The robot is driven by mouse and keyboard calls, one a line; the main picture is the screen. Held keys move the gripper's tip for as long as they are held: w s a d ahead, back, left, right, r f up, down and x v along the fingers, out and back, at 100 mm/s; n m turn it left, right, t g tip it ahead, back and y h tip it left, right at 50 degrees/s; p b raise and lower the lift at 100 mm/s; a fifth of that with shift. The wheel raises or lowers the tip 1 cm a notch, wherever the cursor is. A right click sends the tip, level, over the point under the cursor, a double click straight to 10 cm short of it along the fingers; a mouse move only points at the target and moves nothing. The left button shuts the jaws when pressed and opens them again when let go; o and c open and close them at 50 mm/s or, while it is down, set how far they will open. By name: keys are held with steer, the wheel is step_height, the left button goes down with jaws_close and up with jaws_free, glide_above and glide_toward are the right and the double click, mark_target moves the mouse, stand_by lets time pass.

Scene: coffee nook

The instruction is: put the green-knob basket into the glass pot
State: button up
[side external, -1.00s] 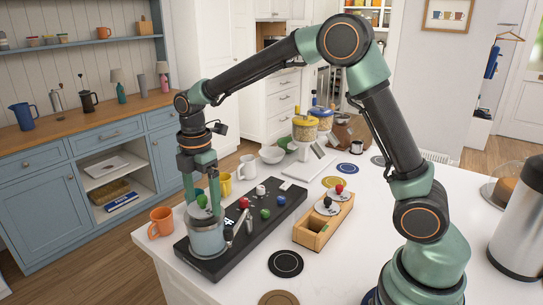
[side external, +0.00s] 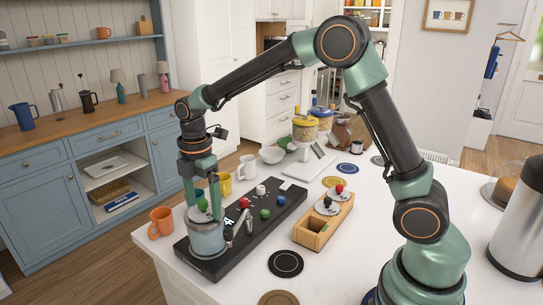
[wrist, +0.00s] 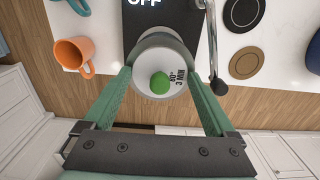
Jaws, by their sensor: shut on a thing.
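The green-knob basket (side external: 203,205) has a pale round lid with the green knob in its middle. In the wrist view, the basket's lid (wrist: 150,79) carries the print "80° 3 MIN". My gripper (side external: 202,207) points down and is shut on the basket, its fingers on opposite sides of the lid; it also shows in the wrist view (wrist: 160,78). The glass pot (side external: 207,241) stands on the front end of the black machine, directly under the lid. The basket's lower part is hidden, so its depth in the pot cannot be told.
The black machine (side external: 255,219) bears several coloured knobs and a metal spout (side external: 243,226) close right of the pot. An orange mug (side external: 161,222) stands left. A wooden box (side external: 312,236) holds red-knob and black-knob baskets. A black coaster (side external: 286,263) lies on the open front counter.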

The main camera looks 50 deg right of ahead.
steer(key=shift+f, duration=0.15)
steer(key=o, duration=1)
step_height(320, 180, up, 12)
steer(key=shift+r, duration=0.1)
steer(key=s+d+m+t, duration=0.2)
steer(key=s+m, duration=0.3)
steer(key=m, duration=0.1)
steer(key=s+d+m+t, duration=0.1)
steer(key=s+d+m, duration=0.1)
steer(key=s+m, duration=0.4)
steer(key=s+d+f+m+t, duration=0.1)
steer(key=s+d+m+t, duration=0.1)
steer(key=s+m, duration=0.3)
steer(key=shift+s+d+f+m+t, duration=0.1)
steer(key=shift+s+d+m+t, duration=0.2)
steer(key=shift+m, duration=0.2)
